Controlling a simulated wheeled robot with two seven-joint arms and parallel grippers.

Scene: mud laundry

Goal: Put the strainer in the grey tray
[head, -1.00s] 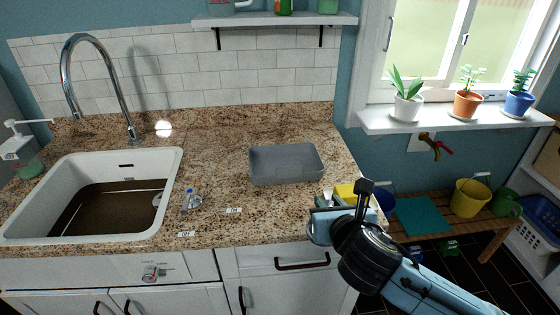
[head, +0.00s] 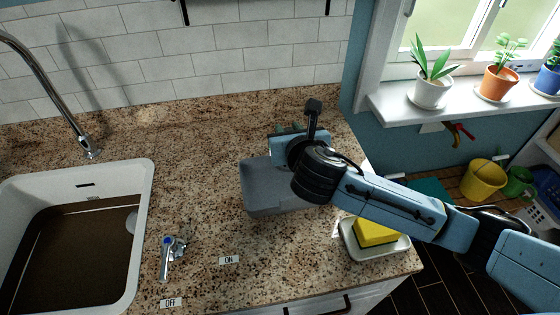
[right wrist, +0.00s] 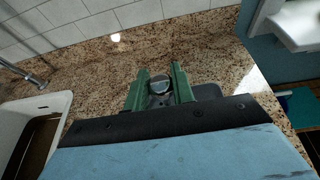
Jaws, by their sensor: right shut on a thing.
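The grey tray (head: 262,196) sits on the granite counter, to the right of the sink. My right gripper (head: 286,137) is over the tray's back right part in the head view, and my arm hides that side of the tray. In the right wrist view, the green fingers (right wrist: 160,88) are closed on a small round metallic piece, the strainer (right wrist: 159,84). The grey tray (right wrist: 208,91) shows partly behind the right finger there. The strainer is hidden in the head view. I cannot tell whether it touches the tray. My left gripper is out of view.
The white sink (head: 140,235) with brown water is at the left. A tap handle (head: 172,255) stands beside it. A dish with a yellow sponge (head: 375,232) lies at the counter's right edge, under my arm. Potted plants line the windowsill (head: 440,110).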

